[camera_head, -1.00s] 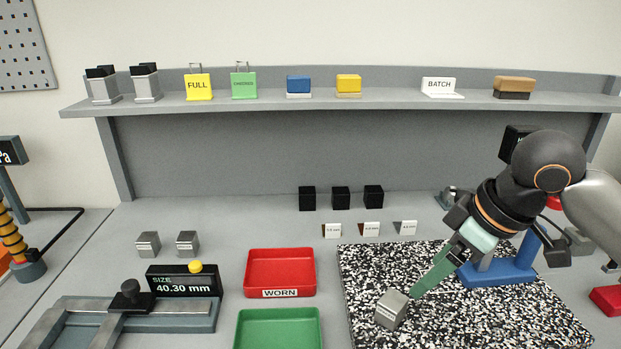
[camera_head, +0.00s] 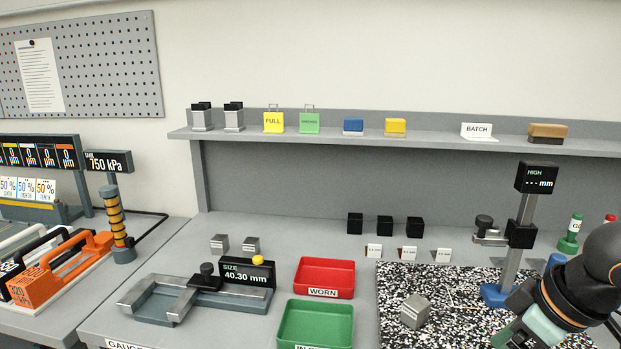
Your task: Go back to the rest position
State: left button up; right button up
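My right gripper (camera_head: 508,337) is at the lower right edge of the view, over the right part of the speckled mat (camera_head: 455,290). Its fingers are mostly cut off by the lower edge, so I cannot tell whether it is open or shut. A grey metal block (camera_head: 415,312) sits on the left part of the mat, apart from the gripper. My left gripper is not in view.
A blue-based height gauge (camera_head: 495,294) with a "HIGH" display stands close to my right arm. A red WORN tray (camera_head: 325,278), a green tray (camera_head: 316,325) and a sizing fixture (camera_head: 150,300) lie left of the mat. A shelf (camera_head: 360,140) runs behind.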

jog(key=s+a+f+y, duration=0.1)
jog(key=a+f, duration=0.4)
jog(key=f, duration=0.4)
jog(key=s+a+f, duration=0.1)
jog(key=a+f, duration=0.3)
jog(key=f, duration=0.5)
jog(key=s+d+f+m+h, duration=0.25)
jog(key=s+f+m, duration=0.25)
jog(key=s+f, duration=0.5)
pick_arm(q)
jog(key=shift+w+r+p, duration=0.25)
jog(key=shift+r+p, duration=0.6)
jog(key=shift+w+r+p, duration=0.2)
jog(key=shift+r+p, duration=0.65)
pick_arm(e)
jog(key=w+a+f+t+y, duration=0.1)
jog(key=w+a+f+t, duration=0.2)
jog(key=a+f+t, duration=0.1)
jog(key=shift+a+f+t, duration=0.2)
jog(key=shift+f+t, duration=0.3)
jog(key=shift+f, duration=0.85)
